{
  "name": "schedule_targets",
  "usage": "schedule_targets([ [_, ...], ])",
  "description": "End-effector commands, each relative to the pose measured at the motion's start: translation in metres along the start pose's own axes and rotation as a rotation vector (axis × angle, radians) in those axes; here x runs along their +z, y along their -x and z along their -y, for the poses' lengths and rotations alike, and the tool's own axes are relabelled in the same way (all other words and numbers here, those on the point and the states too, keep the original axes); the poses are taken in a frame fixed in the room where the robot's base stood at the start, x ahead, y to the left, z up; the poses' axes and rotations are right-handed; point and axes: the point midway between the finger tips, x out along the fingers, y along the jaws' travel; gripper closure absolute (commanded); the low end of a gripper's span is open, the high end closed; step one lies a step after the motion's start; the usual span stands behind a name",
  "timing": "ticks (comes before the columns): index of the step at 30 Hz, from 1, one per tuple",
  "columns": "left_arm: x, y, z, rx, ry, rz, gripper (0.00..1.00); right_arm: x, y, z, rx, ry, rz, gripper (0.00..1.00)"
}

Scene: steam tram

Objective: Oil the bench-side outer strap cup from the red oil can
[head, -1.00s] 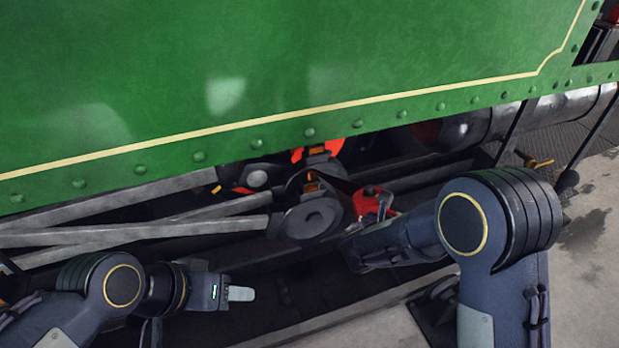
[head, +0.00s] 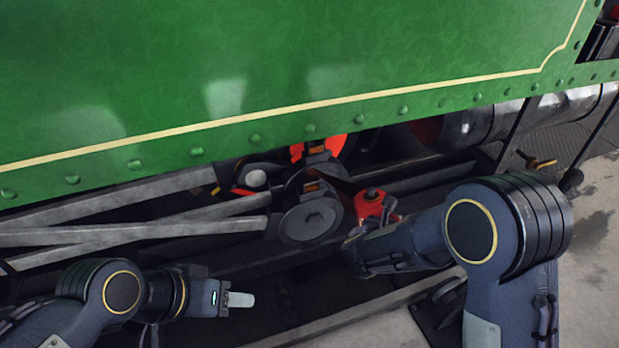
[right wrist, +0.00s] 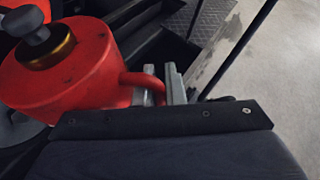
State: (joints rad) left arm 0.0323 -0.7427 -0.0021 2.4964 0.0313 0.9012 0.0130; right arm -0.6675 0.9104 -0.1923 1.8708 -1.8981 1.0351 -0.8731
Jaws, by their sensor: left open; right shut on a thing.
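The red oil can (head: 369,204) is at the right of the round grey rod end (head: 310,218), under the green side panel. In the right wrist view the can (right wrist: 75,75) shows its dark knob, brass collar and red loop handle. The can's spout tip is not clear. My left gripper (head: 240,299) is open and empty at lower left, away from the can.
The green panel (head: 250,70) with its riveted lower edge overhangs the rods. Grey rods (head: 130,235) run left from the rod end. A black cylinder (head: 475,125) lies at right. Open floor (head: 597,225) shows at far right.

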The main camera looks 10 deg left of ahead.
Motion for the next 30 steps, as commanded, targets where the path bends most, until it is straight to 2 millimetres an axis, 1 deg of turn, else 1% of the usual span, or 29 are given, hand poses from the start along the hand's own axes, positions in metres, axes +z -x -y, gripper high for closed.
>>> schedule_targets([
  [14,0.000,-0.001,0.000,0.000,0.000,0.000,0.50,0.001,0.000,0.000,0.000,-0.004,0.004,1.00],
  [30,0.010,-0.020,0.009,0.000,0.000,0.000,0.50,-0.012,-0.006,-0.004,0.017,-0.045,0.013,1.00],
])
